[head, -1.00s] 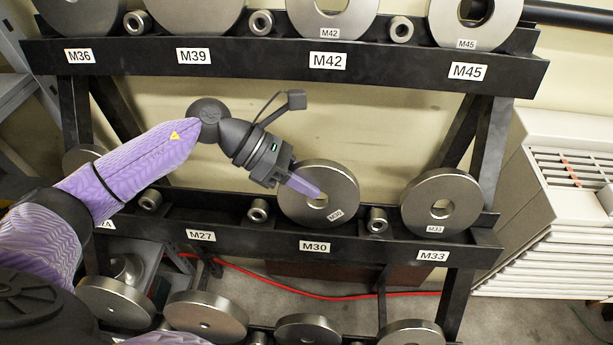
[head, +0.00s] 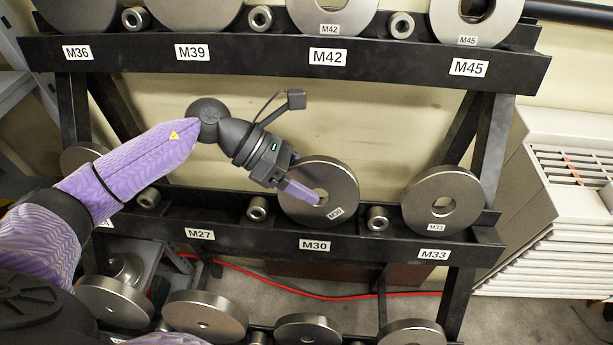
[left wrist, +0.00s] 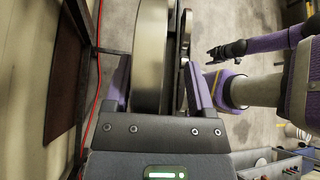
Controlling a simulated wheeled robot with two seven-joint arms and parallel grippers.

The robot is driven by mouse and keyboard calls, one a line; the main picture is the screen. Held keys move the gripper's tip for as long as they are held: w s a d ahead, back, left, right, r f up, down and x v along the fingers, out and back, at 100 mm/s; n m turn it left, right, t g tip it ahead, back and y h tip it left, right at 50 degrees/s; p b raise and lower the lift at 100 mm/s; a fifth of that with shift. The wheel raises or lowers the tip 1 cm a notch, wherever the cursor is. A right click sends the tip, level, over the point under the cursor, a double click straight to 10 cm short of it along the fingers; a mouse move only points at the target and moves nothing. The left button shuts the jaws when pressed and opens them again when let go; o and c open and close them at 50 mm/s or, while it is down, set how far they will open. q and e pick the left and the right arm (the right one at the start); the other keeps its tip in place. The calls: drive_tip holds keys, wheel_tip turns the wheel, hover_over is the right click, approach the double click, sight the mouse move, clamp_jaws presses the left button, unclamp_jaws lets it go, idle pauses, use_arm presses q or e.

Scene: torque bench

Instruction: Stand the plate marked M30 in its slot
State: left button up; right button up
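The steel plate marked M30 (head: 340,178) stands upright, leaning slightly back, on the middle shelf above the M30 label (head: 314,246), between two small steel cylinders. My left gripper (head: 306,192) is at its upper left, with one purple finger across its front face near the hole; the other is hidden behind it. In the left wrist view the plate (left wrist: 151,55) shows edge-on between the two fingers (left wrist: 159,85), with a gap on the right side, so the gripper looks open around it. My right gripper (left wrist: 226,51) shows small in the left wrist view; its fingers are unclear.
The M33 plate (head: 443,198) stands to the right, and a cylinder (head: 378,218) sits between it and the M30 plate. The M27 place (head: 200,215) to the left looks empty. The upper shelf (head: 250,58) and lower shelf hold several more plates.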

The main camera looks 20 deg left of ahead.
use_arm(q)
drive_tip(key=shift+s+f, duration=0.1)
drive_tip(key=shift+a, duration=0.35)
drive_tip(key=w+b+v, duration=0.1)
drive_tip(key=v, duration=0.8)
drive_tip(key=shift+s+r, duration=0.4)
drive_tip(key=shift+s, duration=0.1)
